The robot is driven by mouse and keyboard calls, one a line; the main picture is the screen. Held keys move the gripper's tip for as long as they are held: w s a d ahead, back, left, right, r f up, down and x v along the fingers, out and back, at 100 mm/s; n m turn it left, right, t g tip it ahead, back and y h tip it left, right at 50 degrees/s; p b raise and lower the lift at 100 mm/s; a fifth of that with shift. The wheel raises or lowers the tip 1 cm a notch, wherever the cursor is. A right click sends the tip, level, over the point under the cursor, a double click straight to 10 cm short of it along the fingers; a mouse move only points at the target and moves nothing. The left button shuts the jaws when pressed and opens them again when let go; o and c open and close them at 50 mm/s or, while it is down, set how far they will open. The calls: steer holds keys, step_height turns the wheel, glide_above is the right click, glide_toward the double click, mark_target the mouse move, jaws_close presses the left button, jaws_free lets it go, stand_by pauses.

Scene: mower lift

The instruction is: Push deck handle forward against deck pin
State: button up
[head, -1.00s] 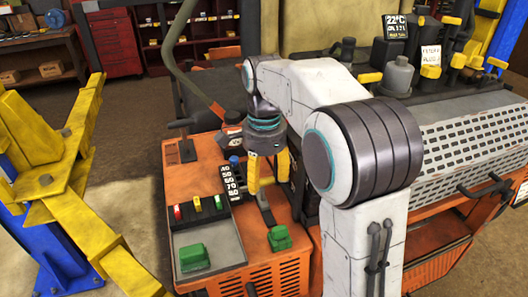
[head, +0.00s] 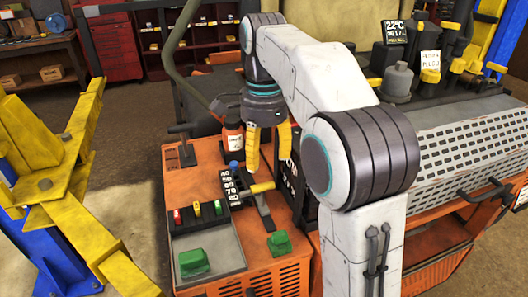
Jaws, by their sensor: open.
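The lever with a yellow grip (head: 262,188), which looks like the deck handle, rises from a dark slot on the orange mower body. A numbered height scale (head: 229,187) stands just left of it. A small blue knob (head: 234,165) sits at the scale's far end; I cannot tell whether it is the deck pin. My gripper (head: 270,164) points down with its yellow fingers spread and nothing visible between them. It is above and just behind the lever grip in the picture, apparently clear of it.
Green blocks (head: 194,262) and small coloured switches (head: 196,209) are on the orange body (head: 262,275). A yellow lift arm (head: 95,235) is at left. A dark panel (head: 290,190) borders the lever's right.

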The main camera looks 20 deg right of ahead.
mark_target(257, 187)
steer(key=shift+r, duration=0.2)
steer(key=shift+c, duration=0.2)
steer(key=f+p, duration=0.1)
steer(key=w+a+f+m+g+p, duration=0.1)
steer(key=f+m+g+p, duration=0.1)
steer(key=p, duration=0.1)
steer(key=shift+w+a+f, duration=0.2)
steer(key=shift+a+f, duration=0.1)
steer(key=shift+f, duration=0.1)
steer(key=shift+w+f+p, duration=0.1)
steer(key=shift+f+p, duration=0.25)
steer(key=shift+f, duration=0.1)
steer(key=shift+s+f+p, duration=0.25)
steer(key=shift+f+p, duration=0.2)
steer(key=shift+f, duration=0.15)
steer(key=shift+s+f+p, duration=0.2)
steer(key=shift+f+p, duration=1.05)
steer(key=shift+s+f, duration=0.2)
steer(key=shift+f, duration=1.1)
